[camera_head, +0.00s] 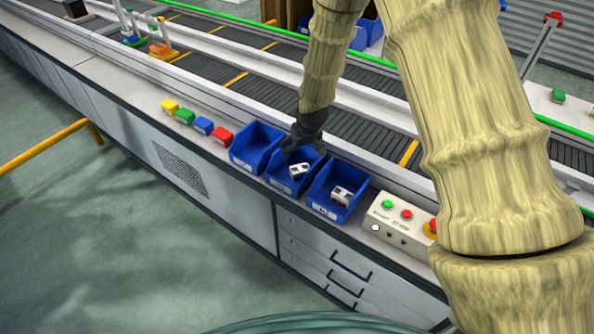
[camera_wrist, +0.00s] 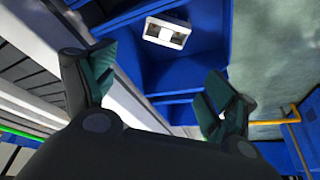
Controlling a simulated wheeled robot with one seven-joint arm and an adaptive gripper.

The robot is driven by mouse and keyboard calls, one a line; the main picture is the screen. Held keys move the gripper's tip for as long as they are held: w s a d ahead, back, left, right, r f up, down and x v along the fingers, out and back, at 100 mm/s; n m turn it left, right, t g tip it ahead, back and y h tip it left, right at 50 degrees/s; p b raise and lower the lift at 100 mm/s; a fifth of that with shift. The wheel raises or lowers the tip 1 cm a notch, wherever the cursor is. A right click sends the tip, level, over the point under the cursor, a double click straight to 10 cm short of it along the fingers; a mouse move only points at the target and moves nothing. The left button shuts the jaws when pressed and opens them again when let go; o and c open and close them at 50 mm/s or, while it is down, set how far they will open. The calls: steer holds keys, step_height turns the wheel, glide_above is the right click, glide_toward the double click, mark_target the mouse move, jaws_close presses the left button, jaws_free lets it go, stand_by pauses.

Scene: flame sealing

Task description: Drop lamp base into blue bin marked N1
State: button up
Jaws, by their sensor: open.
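Three blue bins stand in a row on the counter: a left bin (camera_head: 246,158), a middle bin (camera_head: 281,183) and a right bin (camera_head: 322,206). Their front labels are too small to read, so I cannot tell which is N1. A white part with dark openings (camera_head: 299,170), possibly the lamp base, lies in the middle bin. A similar white part (camera_head: 342,195) lies in the right bin. The left bin looks empty. My gripper (camera_head: 300,148) is over the middle bin's back part. In the wrist view my gripper (camera_wrist: 157,88) is open and empty, with a white part (camera_wrist: 167,32) in a blue bin beyond its fingers.
Small yellow, green, blue and red blocks (camera_head: 222,135) sit left of the bins. A control box (camera_head: 398,226) with coloured buttons stands right of them. A conveyor (camera_head: 255,92) with rails runs behind. The counter's far left is mostly clear.

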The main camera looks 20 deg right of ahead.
steer(key=v, duration=0.9)
steer(key=shift+s+r, duration=0.2)
steer(key=shift+r, duration=0.15)
